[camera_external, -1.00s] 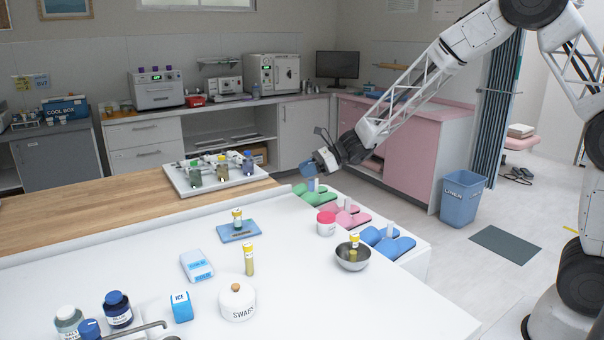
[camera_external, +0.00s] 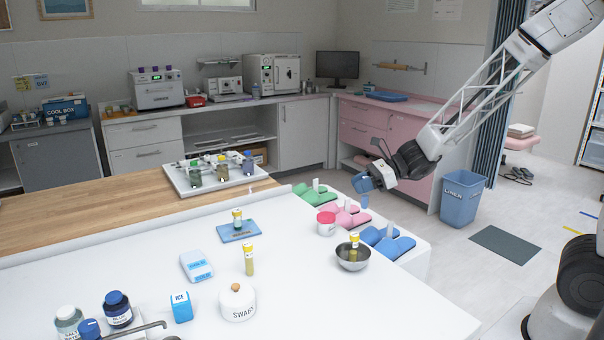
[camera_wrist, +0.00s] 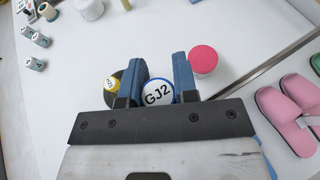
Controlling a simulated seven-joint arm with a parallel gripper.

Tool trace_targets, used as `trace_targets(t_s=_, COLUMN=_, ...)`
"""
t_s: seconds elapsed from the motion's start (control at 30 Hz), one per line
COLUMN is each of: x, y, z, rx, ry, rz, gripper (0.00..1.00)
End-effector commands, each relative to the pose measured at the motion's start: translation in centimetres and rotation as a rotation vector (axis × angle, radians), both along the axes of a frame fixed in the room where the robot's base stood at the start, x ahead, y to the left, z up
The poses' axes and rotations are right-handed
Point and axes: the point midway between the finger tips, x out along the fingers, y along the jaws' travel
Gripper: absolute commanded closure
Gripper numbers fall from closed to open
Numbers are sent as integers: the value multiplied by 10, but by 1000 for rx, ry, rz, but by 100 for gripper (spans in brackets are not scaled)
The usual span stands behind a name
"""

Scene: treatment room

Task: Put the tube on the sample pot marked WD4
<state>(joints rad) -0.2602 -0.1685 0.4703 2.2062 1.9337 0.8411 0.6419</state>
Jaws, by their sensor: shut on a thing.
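My gripper (camera_external: 364,198) hangs over the right edge of the white counter, above the slippers. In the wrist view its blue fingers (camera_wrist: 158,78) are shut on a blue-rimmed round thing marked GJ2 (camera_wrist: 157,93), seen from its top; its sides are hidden. I cannot tell whether it is the tube. A yellow-capped tube (camera_external: 249,262) stands on the counter.
A red-lidded pot (camera_external: 326,224) stands near the bowl and also shows in the wrist view (camera_wrist: 203,60). A white tray (camera_external: 210,187) holds several pots with coloured lids. The swab jar (camera_external: 238,303) and ice box (camera_external: 181,308) stand nearer. Pink slippers (camera_external: 352,217) lie at the right edge.

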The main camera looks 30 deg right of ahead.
Motion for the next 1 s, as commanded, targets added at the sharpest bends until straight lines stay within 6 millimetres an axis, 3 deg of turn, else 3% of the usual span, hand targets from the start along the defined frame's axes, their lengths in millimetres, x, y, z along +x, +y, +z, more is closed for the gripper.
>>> trace_targets(t_s=0.1, x=-18, y=-5, z=-1, rx=-1, ry=0, rz=-6, gripper=95)
trace_targets(t_s=0.33, x=-34, y=-11, z=-4, rx=-2, ry=0, rz=-14, gripper=95)
trace_targets(t_s=0.77, x=-36, y=-11, z=-4, rx=-2, ry=0, rz=-15, gripper=95)
trace_targets(t_s=1.0, x=-26, y=-6, z=-5, rx=-2, ry=1, rz=-14, gripper=95)
